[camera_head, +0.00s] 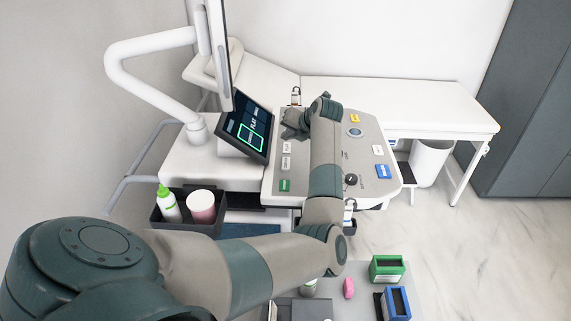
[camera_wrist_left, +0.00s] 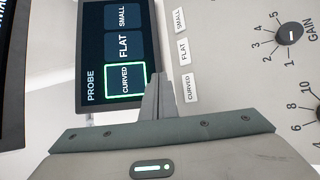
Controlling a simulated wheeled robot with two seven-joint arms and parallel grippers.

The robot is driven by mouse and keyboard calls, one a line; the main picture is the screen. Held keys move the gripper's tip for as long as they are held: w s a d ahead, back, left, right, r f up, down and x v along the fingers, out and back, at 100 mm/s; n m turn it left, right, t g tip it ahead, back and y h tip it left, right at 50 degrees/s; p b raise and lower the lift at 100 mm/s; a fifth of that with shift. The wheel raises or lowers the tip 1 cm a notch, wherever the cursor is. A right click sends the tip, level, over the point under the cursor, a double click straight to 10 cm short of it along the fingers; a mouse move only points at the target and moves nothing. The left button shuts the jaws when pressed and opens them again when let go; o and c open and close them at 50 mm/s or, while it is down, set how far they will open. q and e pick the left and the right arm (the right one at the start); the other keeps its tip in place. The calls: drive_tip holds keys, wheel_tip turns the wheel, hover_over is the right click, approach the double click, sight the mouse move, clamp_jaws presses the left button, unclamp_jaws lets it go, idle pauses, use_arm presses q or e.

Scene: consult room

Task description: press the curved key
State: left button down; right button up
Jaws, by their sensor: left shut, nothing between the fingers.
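The curved key (camera_wrist_left: 189,88) is a small white key with the word CURVED on the pale panel (camera_wrist_left: 230,60). In the left wrist view it lies just right of my left gripper's fingers. My left gripper (camera_wrist_left: 158,82) is shut and empty, its fingertips between the screen and the key; I cannot tell how high they are above the panel. In the head view the gripper (camera_head: 292,130) is over the panel's left part, with the arm hiding some of it. The screen (camera_wrist_left: 110,50) lists SMALL, FLAT and CURVED, with CURVED outlined in green. My right gripper is not in view.
The flat key (camera_wrist_left: 184,52) and small key (camera_wrist_left: 178,20) sit beside the curved key. A gain knob (camera_wrist_left: 290,36) is to the right. The tilted screen (camera_head: 246,125) stands close left of the gripper. A bin with a bottle (camera_head: 169,205) is at the left.

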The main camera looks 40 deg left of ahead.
sight(289, 165)
use_arm(q)
drive_tip(key=shift+f+b, duration=2.35)
drive_tip(key=shift+f, duration=1.75)
drive_tip(key=shift+f+b, duration=0.3)
drive_tip(key=shift+f, duration=0.05)
drive_tip(key=shift+s+a+f+b, duration=0.1)
drive_tip(key=shift+f+b, duration=0.2)
drive_tip(key=shift+f, duration=0.15)
drive_tip(key=shift+s+a+f+b, duration=0.1)
drive_tip(key=shift+f+b, duration=0.15)
drive_tip(key=shift+f, duration=0.15)
drive_tip(key=shift+w+d+r+p, duration=0.1)
drive_tip(key=shift+d+r+p, duration=0.2)
drive_tip(key=shift+r, duration=0.25)
drive_tip(key=shift+w+d+r+p, duration=0.1)
drive_tip(key=shift+d+r+p, duration=0.1)
drive_tip(key=shift+r+p, duration=0.25)
drive_tip(key=shift+r, duration=0.1)
drive_tip(key=shift+a, duration=0.1)
drive_tip(key=shift+r, duration=0.15)
drive_tip(key=shift+r+p, duration=1.6)
drive_tip(key=shift+r, duration=0.85)
